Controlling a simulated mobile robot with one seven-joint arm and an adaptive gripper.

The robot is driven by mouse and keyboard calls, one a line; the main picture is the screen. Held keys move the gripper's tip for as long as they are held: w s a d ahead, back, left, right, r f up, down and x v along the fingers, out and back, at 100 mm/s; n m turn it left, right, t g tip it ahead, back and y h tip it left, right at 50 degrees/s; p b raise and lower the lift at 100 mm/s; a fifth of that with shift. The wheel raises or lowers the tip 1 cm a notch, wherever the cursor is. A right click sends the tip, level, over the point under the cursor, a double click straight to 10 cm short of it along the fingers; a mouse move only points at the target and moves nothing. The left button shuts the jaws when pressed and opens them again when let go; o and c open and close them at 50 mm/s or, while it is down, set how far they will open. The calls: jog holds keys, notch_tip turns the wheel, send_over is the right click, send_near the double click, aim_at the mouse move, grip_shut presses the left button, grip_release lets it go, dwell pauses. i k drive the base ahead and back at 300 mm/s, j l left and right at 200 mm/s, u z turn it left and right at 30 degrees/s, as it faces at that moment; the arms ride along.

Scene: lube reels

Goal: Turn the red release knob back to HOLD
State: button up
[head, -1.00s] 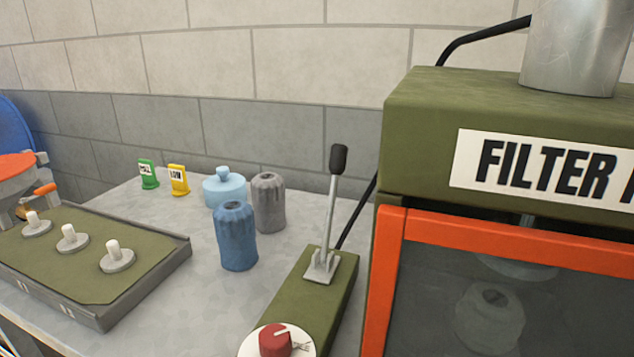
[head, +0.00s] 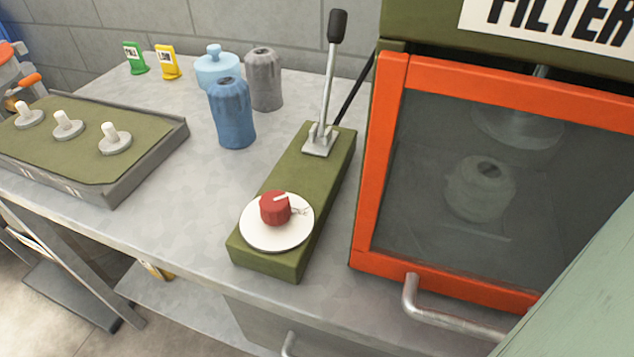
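The red release knob (head: 275,208) sits on a round white dial plate (head: 262,237) at the near end of a green control box (head: 318,187). A pale pointer mark on the knob points right and slightly up. Small dark marks show on the dial to the right of the knob, too small to read. A lever (head: 328,80) with a black grip stands nearly upright at the far end of the box. My gripper is not in view, and nothing touches the knob.
The filter press (head: 385,160) with an orange-framed clear door stands right of the box; a used-looking filter (head: 480,188) is inside. Blue (head: 232,112) and grey (head: 264,80) filters and a light-blue pot (head: 217,68) stand behind left. A pegged tray (head: 150,165) lies left. The bench between is clear.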

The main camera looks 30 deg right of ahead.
aim_at(275, 209)
jog(key=k+l+u, duration=0.25)
jog(key=u, duration=0.3)
jog(key=k+l, duration=0.25)
jog(key=k, duration=0.25)
